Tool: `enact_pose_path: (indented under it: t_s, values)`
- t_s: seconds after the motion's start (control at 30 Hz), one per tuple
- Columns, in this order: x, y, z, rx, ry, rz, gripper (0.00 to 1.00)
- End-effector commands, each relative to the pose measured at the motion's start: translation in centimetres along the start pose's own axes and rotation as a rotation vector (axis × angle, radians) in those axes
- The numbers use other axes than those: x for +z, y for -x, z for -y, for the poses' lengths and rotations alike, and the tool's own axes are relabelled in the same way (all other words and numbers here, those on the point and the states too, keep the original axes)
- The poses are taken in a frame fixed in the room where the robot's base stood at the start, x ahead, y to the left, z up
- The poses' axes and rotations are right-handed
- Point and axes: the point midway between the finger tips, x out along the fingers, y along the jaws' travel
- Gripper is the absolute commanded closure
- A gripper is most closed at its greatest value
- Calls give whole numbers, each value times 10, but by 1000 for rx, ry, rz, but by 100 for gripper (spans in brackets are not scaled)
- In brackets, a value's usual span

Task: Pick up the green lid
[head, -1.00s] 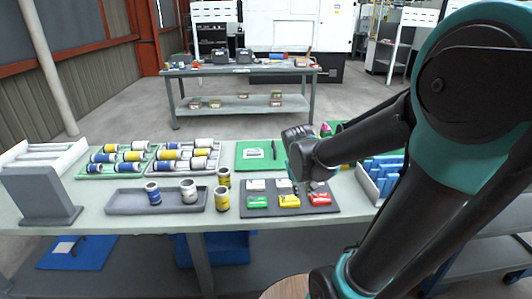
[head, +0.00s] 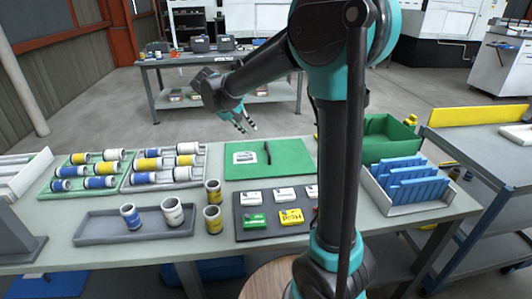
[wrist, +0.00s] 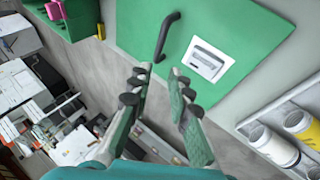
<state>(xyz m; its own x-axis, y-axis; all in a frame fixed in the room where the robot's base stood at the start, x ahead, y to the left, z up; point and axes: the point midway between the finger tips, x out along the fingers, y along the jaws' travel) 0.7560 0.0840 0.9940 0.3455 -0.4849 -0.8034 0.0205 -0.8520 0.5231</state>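The green lid (head: 290,166) is a flat green panel lying on the table, with a black bar handle (head: 267,152) and a white label (head: 244,157) on it. In the wrist view the lid (wrist: 228,22) fills the upper middle, with its handle (wrist: 166,37) just beyond the fingertips. My gripper (head: 246,126) is in the air above the lid's far left part, apart from it. In the wrist view my gripper (wrist: 160,76) has its fingers spread with nothing between them.
An open green bin (head: 388,140) stands right of the lid, and a white tray with blue dividers (head: 415,184) is in front of it. A dark mat (head: 262,232) with small coloured pieces lies nearer. Trays of canisters (head: 128,172) are on the left.

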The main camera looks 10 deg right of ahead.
Motion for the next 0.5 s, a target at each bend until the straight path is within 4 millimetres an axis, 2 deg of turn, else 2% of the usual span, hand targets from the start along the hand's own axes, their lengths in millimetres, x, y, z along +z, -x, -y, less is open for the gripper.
enact_pose_path:
  t_s: [0.17, 0.5]
  values:
    - [-2, -15, 0, 4, -2, 0, 81]
    - [-2, -82, 0, 3, -3, 0, 81]
